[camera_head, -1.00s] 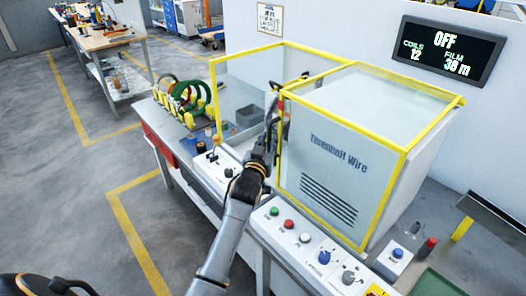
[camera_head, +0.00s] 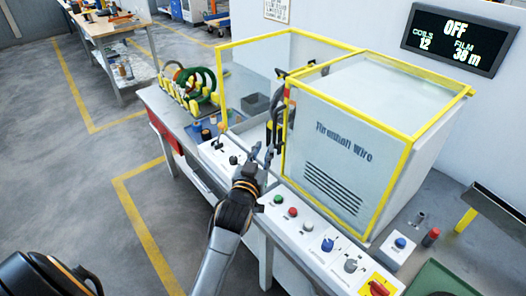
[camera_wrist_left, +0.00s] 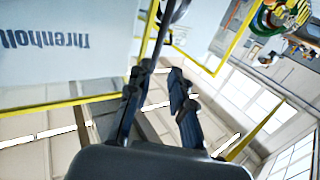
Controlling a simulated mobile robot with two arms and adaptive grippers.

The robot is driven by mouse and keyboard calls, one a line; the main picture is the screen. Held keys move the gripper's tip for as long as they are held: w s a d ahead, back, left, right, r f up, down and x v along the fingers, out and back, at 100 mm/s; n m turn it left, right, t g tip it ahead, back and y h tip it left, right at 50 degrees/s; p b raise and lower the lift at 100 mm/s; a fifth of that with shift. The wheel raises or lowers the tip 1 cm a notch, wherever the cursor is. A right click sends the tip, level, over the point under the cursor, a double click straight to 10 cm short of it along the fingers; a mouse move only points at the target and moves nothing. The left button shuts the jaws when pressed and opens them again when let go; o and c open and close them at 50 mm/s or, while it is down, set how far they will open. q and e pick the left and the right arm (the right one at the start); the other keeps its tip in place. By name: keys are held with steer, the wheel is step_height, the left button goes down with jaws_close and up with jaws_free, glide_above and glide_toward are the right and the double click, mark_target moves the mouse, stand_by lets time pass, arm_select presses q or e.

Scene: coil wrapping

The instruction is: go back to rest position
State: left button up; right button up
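My left gripper (camera_head: 262,157) is in front of the open side of the wrapping machine (camera_head: 345,155), above the front control strip. In the left wrist view the two dark fingers of my left gripper (camera_wrist_left: 158,78) stand apart with nothing between them. That view is turned, with the machine's lettered panel (camera_wrist_left: 50,40) upside down at the left. My right gripper is in neither view now.
Control buttons (camera_head: 292,212) line the machine's front edge. Coils (camera_head: 197,85) in green and brown stand on a rack at the bench's far left. The wall display (camera_head: 454,38) reads OFF, coils 12, film 38 m. The floor (camera_head: 75,170) left of the bench is free.

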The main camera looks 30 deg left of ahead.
arm_select(q)
steer(key=shift+f, duration=0.1)
steer(key=s+d+f+m+g+h, duration=0.1)
steer(key=s+d+f+g, duration=0.1)
steer(key=s+f+g, duration=0.35)
steer(key=s+d+f+m+g+h, duration=0.1)
steer(key=s+d+f+g, duration=0.1)
steer(key=s+f, duration=0.55)
steer(key=s+d+f+m+g+h, duration=0.1)
steer(key=s+d+f+g, duration=0.15)
steer(key=s, duration=0.65)
steer(key=s+d+f+m+g+h, duration=0.15)
steer(key=s+g, duration=0.25)
steer(key=s, duration=0.6)
step_height(320, 180, down, 30)
steer(key=s+g+b, duration=0.1)
steer(key=s+b, duration=0.1)
steer(key=s, duration=0.1)
steer(key=s+a+f+g+y+b, duration=0.1)
steer(key=s+a+f, duration=0.2)
steer(key=s+f, duration=1.2)
steer(key=shift+s+f+g, duration=0.2)
steer(key=shift+f+g, duration=0.1)
steer(key=shift+f, duration=0.1)
